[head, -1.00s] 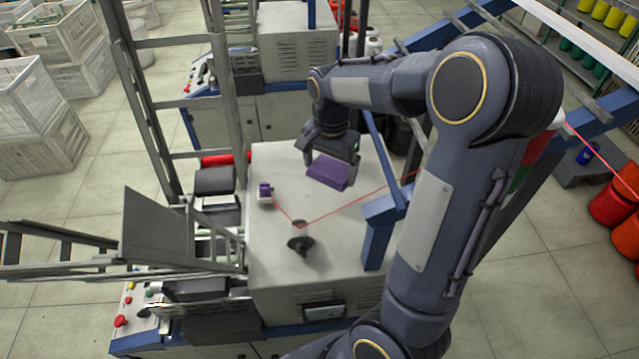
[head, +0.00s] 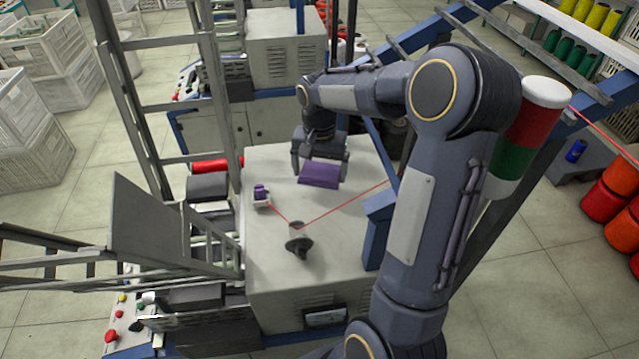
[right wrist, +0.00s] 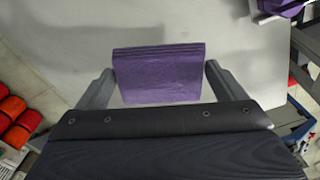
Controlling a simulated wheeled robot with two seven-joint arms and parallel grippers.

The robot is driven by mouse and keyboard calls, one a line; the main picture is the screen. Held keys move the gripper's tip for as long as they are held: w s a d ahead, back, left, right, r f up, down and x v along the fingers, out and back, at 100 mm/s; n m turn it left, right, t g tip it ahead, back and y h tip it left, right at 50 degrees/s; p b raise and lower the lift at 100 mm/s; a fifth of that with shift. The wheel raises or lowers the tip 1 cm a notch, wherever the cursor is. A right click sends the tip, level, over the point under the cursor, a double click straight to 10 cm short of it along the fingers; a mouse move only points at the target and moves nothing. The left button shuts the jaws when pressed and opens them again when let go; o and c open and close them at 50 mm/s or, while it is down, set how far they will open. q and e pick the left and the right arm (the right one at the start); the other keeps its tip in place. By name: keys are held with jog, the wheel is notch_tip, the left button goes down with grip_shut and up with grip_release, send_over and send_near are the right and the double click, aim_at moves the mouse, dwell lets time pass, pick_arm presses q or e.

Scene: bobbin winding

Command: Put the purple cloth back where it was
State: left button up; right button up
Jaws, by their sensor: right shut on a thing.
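The purple cloth (head: 320,172) is a flat folded block held at my right gripper (head: 319,170), over the rear part of the light grey machine top (head: 340,235). In the right wrist view the cloth (right wrist: 160,73) spans the space between the two fingers of the right gripper (right wrist: 160,85), which is shut on it. Whether the cloth touches the surface is hard to tell. My left gripper is not in view.
A small purple item (head: 260,192) on a white holder stands on the machine top's left side. A red thread (head: 345,206) runs from a dark guide (head: 299,245) to the right. A blue frame post (head: 378,225) stands at the right edge.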

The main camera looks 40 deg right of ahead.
aim_at(319, 167)
jog(key=shift+w+d+f, duration=0.25)
jog(key=shift+w+f, duration=0.05)
jog(key=shift+f, duration=0.15)
jog(key=shift+w+d+f, duration=0.2)
jog(key=shift+w+f, duration=0.1)
jog(key=shift+f, duration=0.15)
jog(key=shift+w+d+f+b, duration=0.1)
jog(key=shift+f+b, duration=0.7)
jog(key=shift+f, duration=0.25)
jog(key=shift+w+d+f+b, duration=0.1)
jog(key=shift+f+b, duration=0.7)
jog(key=shift+f, duration=0.2)
jog(key=o, duration=0.8)
jog(key=shift+r, duration=0.1)
jog(key=shift+c, duration=0.2)
jog(key=shift+r, duration=0.15)
notch_tip(319, 167, up, 9)
jog(key=p, duration=0.7)
jog(key=shift+r, duration=1.55)
